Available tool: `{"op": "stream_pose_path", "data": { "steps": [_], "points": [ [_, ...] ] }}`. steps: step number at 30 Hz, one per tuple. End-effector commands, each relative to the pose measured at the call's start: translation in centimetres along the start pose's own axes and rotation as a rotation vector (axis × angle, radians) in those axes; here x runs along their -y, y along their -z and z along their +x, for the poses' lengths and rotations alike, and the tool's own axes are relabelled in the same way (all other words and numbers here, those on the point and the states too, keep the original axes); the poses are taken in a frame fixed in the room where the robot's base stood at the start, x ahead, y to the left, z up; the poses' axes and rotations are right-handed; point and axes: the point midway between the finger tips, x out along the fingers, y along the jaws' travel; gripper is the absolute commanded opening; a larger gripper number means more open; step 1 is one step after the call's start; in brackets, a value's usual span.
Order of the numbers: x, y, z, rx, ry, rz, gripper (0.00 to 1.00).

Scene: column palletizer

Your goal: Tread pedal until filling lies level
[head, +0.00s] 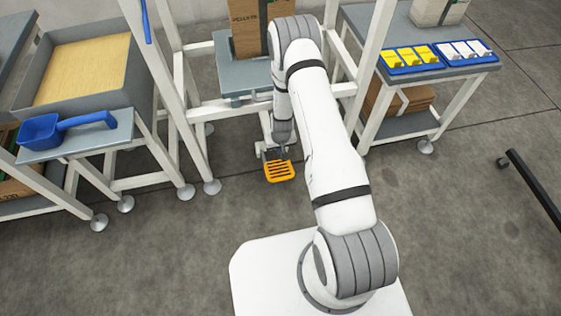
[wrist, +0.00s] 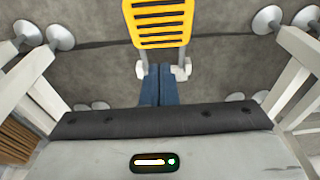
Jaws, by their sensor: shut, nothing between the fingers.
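The orange slotted pedal (head: 280,172) sits low near the floor, in front of the frame below the grey platform (head: 236,80). It also shows at the top of the wrist view (wrist: 158,22). My gripper (head: 276,154) points down at the pedal's rear end, its tips partly hidden in the head view. In the wrist view its two blue-grey fingers (wrist: 158,70) are together and empty, just short of the pedal's near edge. I cannot tell whether they touch it. A brown carton (head: 246,30) stands on the platform; its filling is not visible.
White frame legs (head: 180,105) stand on both sides of the pedal. A blue scoop (head: 40,132) lies on a shelf beside a tray of tan material (head: 85,68) at left. A right-hand table (head: 455,72) holds yellow and white pieces. The floor in front is clear.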

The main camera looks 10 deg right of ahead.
Motion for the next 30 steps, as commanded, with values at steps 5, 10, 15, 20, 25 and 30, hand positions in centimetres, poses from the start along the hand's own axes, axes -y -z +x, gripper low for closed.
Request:
{"op": "stream_pose_path", "data": {
  "steps": [5,10,15,20,25,30],
  "points": [
    [-0.3,0.0,0.0,0.000,-0.001,0.007,0.00],
    [-0.5,-0.1,1.3,0.002,-0.002,0.011,0.00],
    [-0.6,-0.2,4.5,0.002,-0.002,0.012,0.00],
    [-0.7,-0.2,8.0,0.002,-0.002,0.012,0.00],
    [-0.7,-0.3,11.0,0.000,-0.001,0.013,0.00],
    [-0.7,-0.7,11.9,-0.001,-0.001,0.014,0.00]
  ]
}}
